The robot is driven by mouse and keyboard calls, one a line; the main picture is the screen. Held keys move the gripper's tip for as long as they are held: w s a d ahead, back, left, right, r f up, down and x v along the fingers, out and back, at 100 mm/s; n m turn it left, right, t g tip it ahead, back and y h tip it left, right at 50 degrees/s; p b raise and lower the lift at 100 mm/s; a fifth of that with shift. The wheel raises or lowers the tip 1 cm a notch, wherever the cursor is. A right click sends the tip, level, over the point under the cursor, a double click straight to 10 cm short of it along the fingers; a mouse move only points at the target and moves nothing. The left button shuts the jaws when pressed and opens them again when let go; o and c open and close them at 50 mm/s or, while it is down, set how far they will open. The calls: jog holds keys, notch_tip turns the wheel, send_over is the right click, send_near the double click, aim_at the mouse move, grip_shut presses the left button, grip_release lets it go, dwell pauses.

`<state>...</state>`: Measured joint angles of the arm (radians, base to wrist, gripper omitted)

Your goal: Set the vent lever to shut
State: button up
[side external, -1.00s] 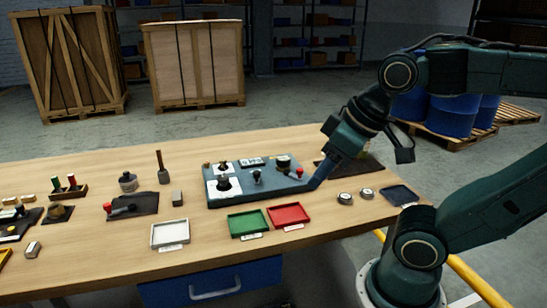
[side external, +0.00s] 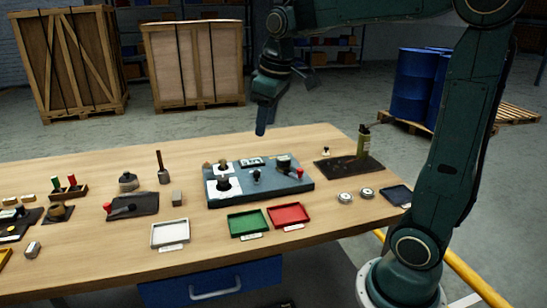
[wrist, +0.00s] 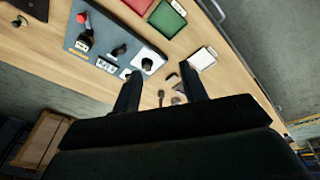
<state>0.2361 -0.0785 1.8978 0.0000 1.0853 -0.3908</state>
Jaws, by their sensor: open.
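The blue-grey panel (side external: 240,198) lies on the wooden bench and carries several controls. A red-tipped control (side external: 299,172) is at its right end and also shows in the wrist view (wrist: 82,18). A small black lever or knob (side external: 257,176) stands near its middle, and black dials sit on white plates at its left (side external: 223,184). I cannot read which control is the vent lever or its setting. My gripper (side external: 261,131) is high above the panel's back edge, touching nothing. In the wrist view its two fingers (wrist: 160,72) are apart and empty.
Green (side external: 248,223) and red (side external: 288,214) trays lie in front of the panel, with a white tray (side external: 170,234) to their left. A green bottle (side external: 364,140) stands on a dark mat at the back right. A dark mat with a red-ended tool (side external: 120,209) lies left.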

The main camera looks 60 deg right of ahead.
jog(key=w+d+f+g, duration=0.1)
jog(key=w+d+f, duration=0.3)
jog(key=w+d, duration=0.3)
jog(key=n+g, duration=0.2)
send_over(256, 172)
notch_tip(256, 172, down, 6)
jog(key=shift+s+r+y, duration=0.1)
jog(key=shift+r+y, duration=0.1)
jog(key=shift+y, duration=0.1)
jog(key=shift+f, duration=0.15)
notch_tip(256, 172, down, 14)
jog(key=shift+r, duration=0.25)
grip_shut()
